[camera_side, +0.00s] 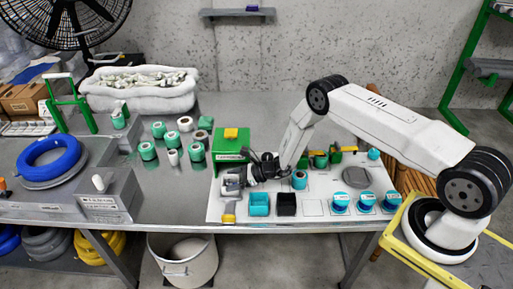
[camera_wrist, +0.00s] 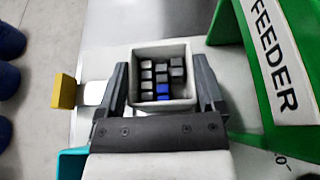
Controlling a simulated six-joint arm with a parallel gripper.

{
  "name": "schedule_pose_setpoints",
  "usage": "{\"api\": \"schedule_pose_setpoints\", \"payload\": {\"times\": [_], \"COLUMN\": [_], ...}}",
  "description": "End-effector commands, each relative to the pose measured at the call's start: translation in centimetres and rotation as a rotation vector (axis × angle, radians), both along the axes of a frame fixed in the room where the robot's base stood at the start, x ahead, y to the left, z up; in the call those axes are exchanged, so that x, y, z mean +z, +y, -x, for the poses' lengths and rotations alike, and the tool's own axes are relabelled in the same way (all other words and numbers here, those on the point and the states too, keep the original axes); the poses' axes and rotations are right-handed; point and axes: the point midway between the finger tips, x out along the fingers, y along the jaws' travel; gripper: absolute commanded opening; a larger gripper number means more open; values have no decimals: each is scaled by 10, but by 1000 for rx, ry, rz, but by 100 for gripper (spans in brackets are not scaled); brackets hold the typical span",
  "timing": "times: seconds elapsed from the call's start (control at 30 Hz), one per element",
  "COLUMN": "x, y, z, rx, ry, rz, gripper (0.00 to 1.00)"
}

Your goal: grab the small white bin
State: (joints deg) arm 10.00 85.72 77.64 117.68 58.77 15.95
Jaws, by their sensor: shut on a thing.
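The small white bin (camera_wrist: 161,50) is a square open box in the middle of the wrist view. It holds several small grey and dark blocks and one blue block (camera_wrist: 163,91). My gripper (camera_wrist: 163,88) has one dark finger on each side of the bin and is shut on it. In the side view, my gripper (camera_side: 243,176) is at the left end of the white work mat, in front of the green feeder (camera_side: 231,150). The bin shows there only as a small pale shape, partly hidden by my gripper.
The green feeder stands close to the right of the bin in the wrist view (camera_wrist: 262,60). A yellow block (camera_wrist: 64,91) is at left. A teal bin (camera_side: 259,204) and a black bin (camera_side: 286,204) sit to the right along the mat's front. The table's front edge is near.

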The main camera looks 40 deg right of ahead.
Motion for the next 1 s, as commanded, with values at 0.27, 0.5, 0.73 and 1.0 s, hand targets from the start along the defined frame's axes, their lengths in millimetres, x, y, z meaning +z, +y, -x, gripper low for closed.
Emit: {"api": "schedule_pose_setpoints", "payload": {"times": [0.27,0.5,0.73,1.0], "x": [4,19,40,70], "y": [0,0,-1,-2], "z": [0,-1,7,31], "rx": [0,-1,-1,-2], "ry": [-1,-2,0,-1], "rz": [0,0,0,0], "gripper": [25,25,25,25]}}
